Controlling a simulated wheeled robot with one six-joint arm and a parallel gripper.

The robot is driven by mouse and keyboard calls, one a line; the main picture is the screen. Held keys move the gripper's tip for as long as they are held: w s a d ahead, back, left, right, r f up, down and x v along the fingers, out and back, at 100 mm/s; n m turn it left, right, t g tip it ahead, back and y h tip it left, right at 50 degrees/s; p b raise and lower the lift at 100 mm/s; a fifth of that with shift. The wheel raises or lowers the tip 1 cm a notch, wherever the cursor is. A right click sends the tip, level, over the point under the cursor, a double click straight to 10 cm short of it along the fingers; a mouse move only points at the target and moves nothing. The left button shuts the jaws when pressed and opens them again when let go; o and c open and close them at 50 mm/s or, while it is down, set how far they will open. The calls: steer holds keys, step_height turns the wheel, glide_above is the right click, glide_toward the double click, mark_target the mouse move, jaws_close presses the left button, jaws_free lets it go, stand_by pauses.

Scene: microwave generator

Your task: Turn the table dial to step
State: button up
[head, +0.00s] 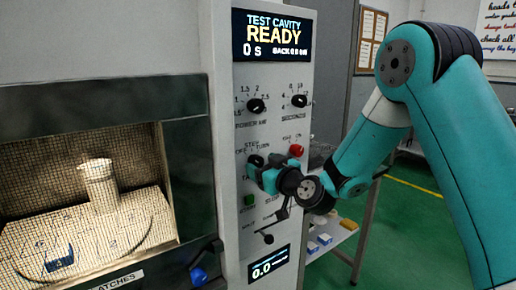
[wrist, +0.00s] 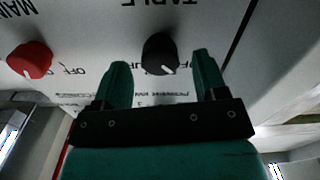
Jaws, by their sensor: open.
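The table dial is a black knob (head: 256,161) on the grey control panel, with OFF, STEP and TURN printed around it. The wrist view, which sees the lettering upside down, shows the dial (wrist: 160,52) between my two fingers. Its white mark points to the lower right there; I cannot tell exactly which word it meets, as my fingers cover part of the lettering. My gripper (head: 270,172) is at the dial in the head view. In the wrist view my gripper (wrist: 160,66) is open, a finger on each side of the dial, with visible gaps.
A red knob (wrist: 30,60) by the MAIN label sits left of the dial in the wrist view. Two upper dials (head: 256,105) (head: 299,101), a green button (head: 250,199) and a lever (head: 267,238) are nearby. The display (head: 273,36) reads READY.

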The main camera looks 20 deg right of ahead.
steer(key=shift+p+x, duration=0.5)
steer(key=shift+x, duration=0.85)
steer(key=c, duration=0.9)
steer(key=shift+c, duration=0.2)
steer(key=shift+m, duration=0.4)
steer(key=m+b, duration=0.1)
steer(key=m, duration=0.2)
steer(key=shift+m, duration=0.3)
steer(key=m, duration=0.4)
steer(key=shift+m, duration=0.3)
